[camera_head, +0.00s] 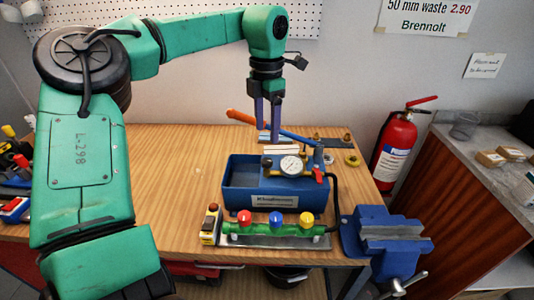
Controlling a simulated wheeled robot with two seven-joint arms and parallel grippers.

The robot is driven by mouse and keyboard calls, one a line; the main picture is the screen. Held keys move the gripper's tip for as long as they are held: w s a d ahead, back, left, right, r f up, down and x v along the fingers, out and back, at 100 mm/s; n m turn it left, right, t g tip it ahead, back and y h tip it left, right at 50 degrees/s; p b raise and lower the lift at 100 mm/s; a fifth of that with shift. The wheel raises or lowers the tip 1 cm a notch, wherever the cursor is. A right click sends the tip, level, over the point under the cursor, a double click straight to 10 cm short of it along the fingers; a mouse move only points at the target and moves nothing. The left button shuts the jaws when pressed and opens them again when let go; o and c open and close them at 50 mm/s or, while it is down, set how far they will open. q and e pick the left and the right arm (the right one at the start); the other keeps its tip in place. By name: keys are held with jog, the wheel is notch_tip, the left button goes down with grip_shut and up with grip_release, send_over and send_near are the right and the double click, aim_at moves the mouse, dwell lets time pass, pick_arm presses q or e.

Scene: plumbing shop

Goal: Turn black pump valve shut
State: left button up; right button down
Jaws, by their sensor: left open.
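The blue test pump (235,193) stands on the wooden bench, with an open tank at its left. A round white gauge (291,165) sits on top of it. A red lever (319,175) is to the right of the gauge. A small dark part (267,162) lies just left of the gauge; I cannot tell for sure whether it is the black valve or how it is turned. My left gripper (267,128) points down above and behind the pump, open and apart from the valve parts, with nothing seen between its fingers. My right gripper is not in view.
The pump's blue handle (290,134) with an orange grip (240,117) slants behind the gauge, close to my fingers. In front is a manifold (275,229) with red, blue and yellow knobs. A blue vise (385,235) is at the right corner. Bench left of the pump is clear.

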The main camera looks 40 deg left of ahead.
aim_at(267, 160)
pick_arm(q)
jog(key=f, duration=0.3)
jog(key=f+p, duration=0.1)
jog(key=f, duration=0.2)
jog(key=w+a+f, duration=0.1)
jog(key=f, duration=0.2)
jog(key=shift+d+f, duration=0.1)
jog(key=shift+f, duration=0.25)
jog(key=shift+s+d+f, duration=0.1)
jog(key=shift+s+f, duration=0.05)
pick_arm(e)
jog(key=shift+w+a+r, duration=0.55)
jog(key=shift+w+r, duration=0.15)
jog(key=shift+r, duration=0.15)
pick_arm(q)
jog(key=c, duration=0.9)
grip_shut()
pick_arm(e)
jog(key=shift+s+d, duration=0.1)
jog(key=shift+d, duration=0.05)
